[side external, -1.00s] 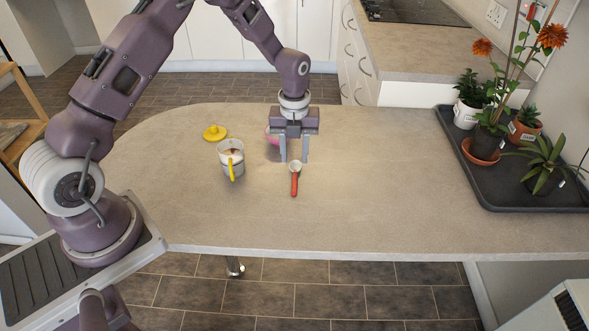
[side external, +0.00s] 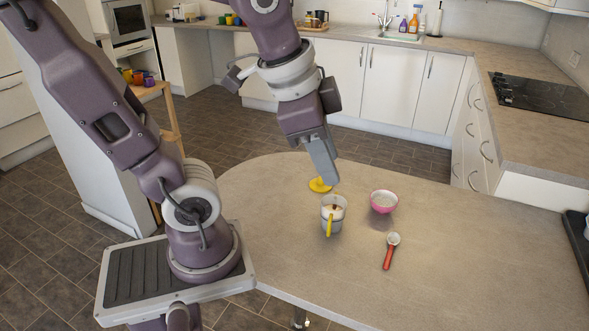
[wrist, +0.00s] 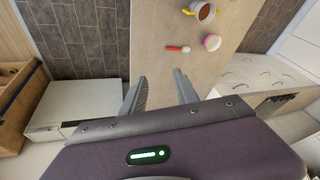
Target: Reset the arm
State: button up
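A red-handled scoop (side external: 388,258) lies on the table (side external: 300,255), apart from the gripper; the scoop also shows in the wrist view (wrist: 177,49).
A dark tray (side external: 576,245) is cut off at the right edge. A wooden stand (side external: 165,115) with coloured cups is behind my arm. A hob (side external: 540,97) is on the far-right counter.

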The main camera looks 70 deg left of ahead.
jog(key=s+n, duration=0.1)
jog(key=s, duration=0.1)
jog(key=s+n, duration=0.1)
jog(key=n, duration=0.1)
jog(key=s+n+t, duration=0.1)
jog(key=s, duration=0.1)
jog(key=shift+s+d+f+n, duration=0.35)
jog(key=shift+d+n, duration=0.05)
